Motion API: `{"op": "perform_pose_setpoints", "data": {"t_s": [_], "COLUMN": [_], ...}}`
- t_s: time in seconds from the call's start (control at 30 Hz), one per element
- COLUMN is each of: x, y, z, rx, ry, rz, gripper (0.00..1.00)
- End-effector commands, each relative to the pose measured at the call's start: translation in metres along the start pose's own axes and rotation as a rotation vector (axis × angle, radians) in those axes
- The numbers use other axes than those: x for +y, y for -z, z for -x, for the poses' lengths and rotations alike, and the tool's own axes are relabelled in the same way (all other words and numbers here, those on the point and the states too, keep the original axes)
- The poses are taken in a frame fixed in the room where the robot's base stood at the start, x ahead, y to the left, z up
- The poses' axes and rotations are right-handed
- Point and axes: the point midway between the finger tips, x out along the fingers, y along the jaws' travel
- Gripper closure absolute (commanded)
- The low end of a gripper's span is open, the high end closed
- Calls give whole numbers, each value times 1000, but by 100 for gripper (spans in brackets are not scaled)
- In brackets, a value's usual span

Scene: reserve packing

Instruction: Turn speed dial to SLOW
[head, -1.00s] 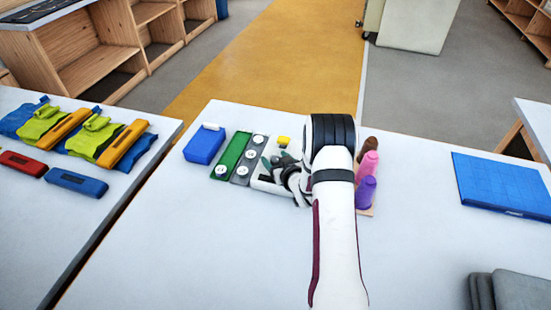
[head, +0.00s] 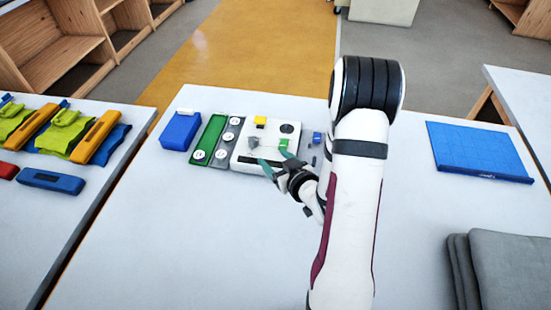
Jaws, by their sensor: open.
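A white control box (head: 242,158) sits on the white table. On its top are a yellow block (head: 260,121), a dark round part (head: 287,128), a green piece (head: 284,143) and a small grey part (head: 254,141). I cannot tell for sure which of these is the speed dial, and no SLOW marking is readable. My gripper (head: 276,158) is open, with its teal fingertips apart over the front part of the box. I cannot tell whether they touch it. Nothing shows between the fingers.
Left of the box are a grey strip with white discs (head: 221,160), a green tray (head: 209,142) and a blue block (head: 180,131). A small blue item (head: 317,137) stands right of the box. A blue mat (head: 478,151) and grey folded pads (head: 510,265) lie at right.

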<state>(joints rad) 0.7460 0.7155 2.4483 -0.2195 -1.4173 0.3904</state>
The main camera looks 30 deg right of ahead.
Motion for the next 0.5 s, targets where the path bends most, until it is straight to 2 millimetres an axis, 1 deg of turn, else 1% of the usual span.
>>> {"op": "perform_pose_setpoints", "data": {"t_s": [0.1, 0.17, 0.27, 0.3, 0.33, 0.4, 0.47, 0.5], "x": [0, 7, 41, 59, 71, 88, 87, 80], "y": [0, 0, 3, 8, 13, 29, 46, 58], "z": [-1, -5, -26, -37, -43, -53, -56, -56], "rx": [-2, -19, -125, -192, -250, -389, -501, -567], "ry": [-2, -21, -122, -176, -213, -268, -271, -252], "rz": [1, 14, 74, 102, 117, 127, 112, 95], "gripper": [31, 31, 31, 31, 31, 31, 31, 31]}}
